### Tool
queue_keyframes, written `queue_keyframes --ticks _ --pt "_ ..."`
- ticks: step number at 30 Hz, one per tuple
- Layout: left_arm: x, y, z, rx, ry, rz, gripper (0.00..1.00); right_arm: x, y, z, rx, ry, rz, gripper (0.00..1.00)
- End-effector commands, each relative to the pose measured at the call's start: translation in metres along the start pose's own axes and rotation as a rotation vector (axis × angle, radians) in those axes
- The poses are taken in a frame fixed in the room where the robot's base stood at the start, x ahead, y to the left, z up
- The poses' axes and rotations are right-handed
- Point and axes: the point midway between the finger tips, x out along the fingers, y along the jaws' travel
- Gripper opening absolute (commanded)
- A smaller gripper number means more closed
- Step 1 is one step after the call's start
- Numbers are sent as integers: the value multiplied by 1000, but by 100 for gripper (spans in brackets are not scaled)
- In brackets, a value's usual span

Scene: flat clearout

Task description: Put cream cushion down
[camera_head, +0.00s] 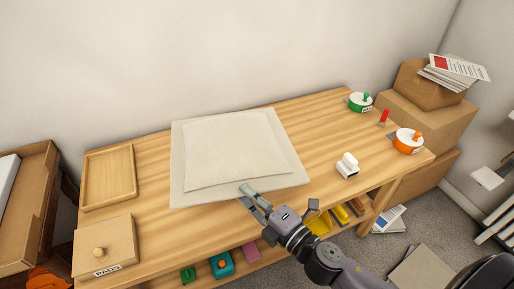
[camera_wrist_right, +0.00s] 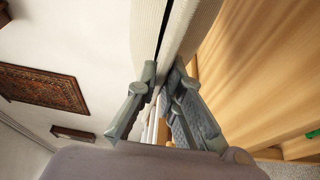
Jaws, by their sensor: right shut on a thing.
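The cream cushion (camera_head: 235,150), a flat pale square, lies over a slightly larger pale square mat (camera_head: 184,196) on the wooden table. My right gripper (camera_head: 244,193) is at their front edge, shut on the cushion's edge. In the right wrist view, the gripper (camera_wrist_right: 163,78) has its fingers close together at the pale edges of the cushion (camera_wrist_right: 147,25) and the layer beside it (camera_wrist_right: 198,25), with a dark gap between these layers. I cannot tell whether the cushion rests fully on the mat. My left gripper is out of view.
A wooden tray (camera_head: 132,178) and a knobbed box (camera_head: 120,240) stand at the table's left. A white object (camera_head: 347,166), a green round container (camera_head: 358,104) and an orange one (camera_head: 405,144) are at the right. Cardboard boxes (camera_head: 420,117) stand beyond.

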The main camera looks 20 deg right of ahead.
Motion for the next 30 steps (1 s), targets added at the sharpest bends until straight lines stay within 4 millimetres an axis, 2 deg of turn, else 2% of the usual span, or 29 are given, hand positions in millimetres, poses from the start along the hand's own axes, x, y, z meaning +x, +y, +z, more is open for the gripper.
queue_keyframes --ticks 1,6,10,14,17,24,30 --pt "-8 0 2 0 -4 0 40 13 14 5 -13 40 10 0" --pt "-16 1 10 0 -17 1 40 42 37 19 -12 132 15 0" --pt "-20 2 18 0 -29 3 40 55 52 28 -7 167 16 0" --pt "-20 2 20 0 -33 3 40 60 52 32 0 181 15 0" --pt "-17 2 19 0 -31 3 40 61 35 33 7 182 13 0" --pt "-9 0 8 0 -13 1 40 59 -28 32 8 179 13 0" --pt "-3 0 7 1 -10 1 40 59 -77 32 8 179 13 0"
